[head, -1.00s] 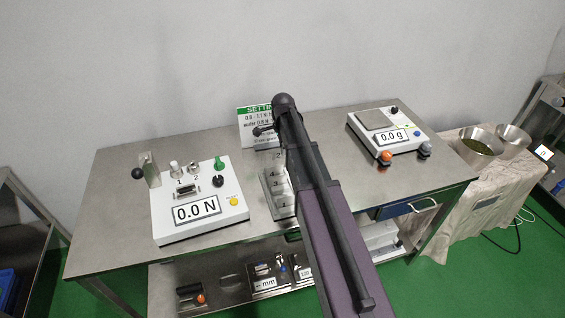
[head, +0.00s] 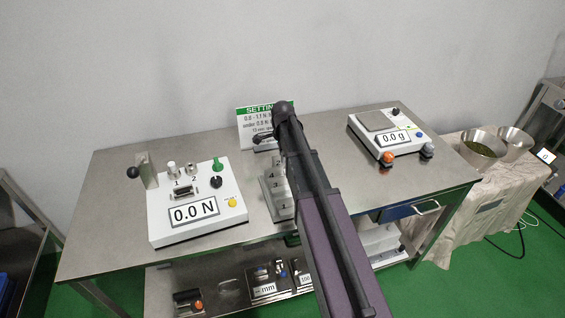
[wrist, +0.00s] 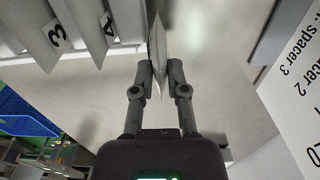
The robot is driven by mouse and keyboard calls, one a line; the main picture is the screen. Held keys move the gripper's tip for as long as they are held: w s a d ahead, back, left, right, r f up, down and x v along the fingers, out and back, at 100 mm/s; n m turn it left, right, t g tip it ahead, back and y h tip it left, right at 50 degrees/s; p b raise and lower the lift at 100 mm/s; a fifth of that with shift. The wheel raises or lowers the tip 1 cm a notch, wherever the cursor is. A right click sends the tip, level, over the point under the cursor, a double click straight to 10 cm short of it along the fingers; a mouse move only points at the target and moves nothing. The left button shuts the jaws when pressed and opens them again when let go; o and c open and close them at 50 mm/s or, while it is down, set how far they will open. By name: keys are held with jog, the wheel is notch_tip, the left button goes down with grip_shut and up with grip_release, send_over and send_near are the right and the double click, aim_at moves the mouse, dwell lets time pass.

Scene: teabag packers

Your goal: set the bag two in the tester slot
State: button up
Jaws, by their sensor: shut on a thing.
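In the wrist view my gripper (wrist: 159,72) is shut on a thin white bag (wrist: 157,42), which stands edge-on between the fingertips. No number shows on this bag, so I cannot tell that it is bag two. In the head view my arm hides the gripper and the bag. The tester (head: 196,211) is the white box at the left of the table, reading 0.0 N. It carries posts marked 1 and 2, a small dark-and-metal fitting (head: 183,192), a green knob, a black knob and a yellow button.
A numbered rack (head: 276,198) stands mid-table, partly behind my arm; its dividers 3 and 4 (wrist: 82,30) are close left of the gripper in the wrist view. A settings sign (head: 252,118) stands behind. A scale (head: 378,122) reads 0.0 g at right. Bare table lies between tester and rack.

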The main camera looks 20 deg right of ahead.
jog(key=shift+f+b, duration=0.3)
jog(key=shift+f, duration=0.35)
jog(key=shift+f, duration=0.1)
jog(key=o, duration=0.7)
jog(key=shift+r, duration=0.25)
notch_tip(320, 180, up, 12)
jog(key=p, duration=1.2)
jog(key=shift+f, duration=0.1)
dwell(0.3)
